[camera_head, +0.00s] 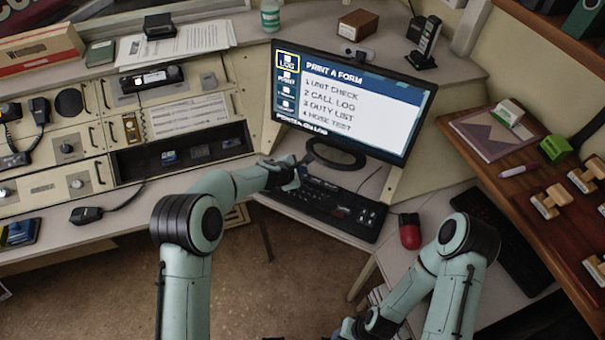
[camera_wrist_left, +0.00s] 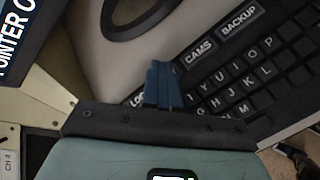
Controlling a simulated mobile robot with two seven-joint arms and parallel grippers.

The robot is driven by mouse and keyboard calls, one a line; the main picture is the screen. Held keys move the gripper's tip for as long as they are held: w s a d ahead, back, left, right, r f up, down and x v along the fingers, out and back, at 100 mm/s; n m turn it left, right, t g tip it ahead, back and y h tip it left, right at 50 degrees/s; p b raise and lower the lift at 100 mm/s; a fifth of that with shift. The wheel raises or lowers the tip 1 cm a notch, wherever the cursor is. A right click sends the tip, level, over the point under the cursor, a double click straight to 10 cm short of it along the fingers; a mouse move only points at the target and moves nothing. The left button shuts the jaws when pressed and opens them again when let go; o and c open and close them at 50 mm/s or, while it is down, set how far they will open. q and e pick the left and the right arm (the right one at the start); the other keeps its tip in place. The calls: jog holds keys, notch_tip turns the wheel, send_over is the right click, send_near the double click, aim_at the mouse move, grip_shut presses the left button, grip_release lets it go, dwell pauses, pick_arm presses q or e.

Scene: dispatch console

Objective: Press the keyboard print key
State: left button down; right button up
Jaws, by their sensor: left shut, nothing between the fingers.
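The black keyboard (camera_head: 340,211) lies on the desk below the monitor (camera_head: 350,100). In the left wrist view the keyboard (camera_wrist_left: 262,82) shows top-row keys marked CAMS (camera_wrist_left: 198,53) and BACKUP (camera_wrist_left: 241,24), and a partly covered key starting "LO" (camera_wrist_left: 137,101). No key marked print can be read; my fingers hide part of that row. My left gripper (camera_head: 298,166) is shut and empty over the keyboard's far left end; its blue fingertips (camera_wrist_left: 163,68) show in the wrist view. Contact with a key cannot be told. My right gripper is barely in view at the bottom edge.
The monitor shows "PRINT A FORM", with LOG boxed in yellow. The monitor's stand ring (camera_head: 335,157) is close to my left gripper. A red mouse (camera_head: 410,231) lies right of the keyboard. A wooden shelf (camera_head: 520,190) with stamps stands at the right.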

pick_arm(q)
jog(key=shift+r+p, duration=0.35)
jog(key=shift+r, duration=0.3)
pick_arm(e)
jog(key=shift+w+r, duration=0.25)
jog(key=shift+r, duration=0.25)
pick_arm(q)
jog(key=shift+w+r+p, duration=0.1)
jog(key=shift+r+p, duration=1.35)
jog(key=shift+r, duration=1.15)
jog(key=shift+f, duration=0.1)
pick_arm(e)
jog(key=w+r, duration=0.2)
jog(key=r, duration=0.1)
jog(key=shift+w+r, duration=0.15)
jog(key=shift+r, duration=0.1)
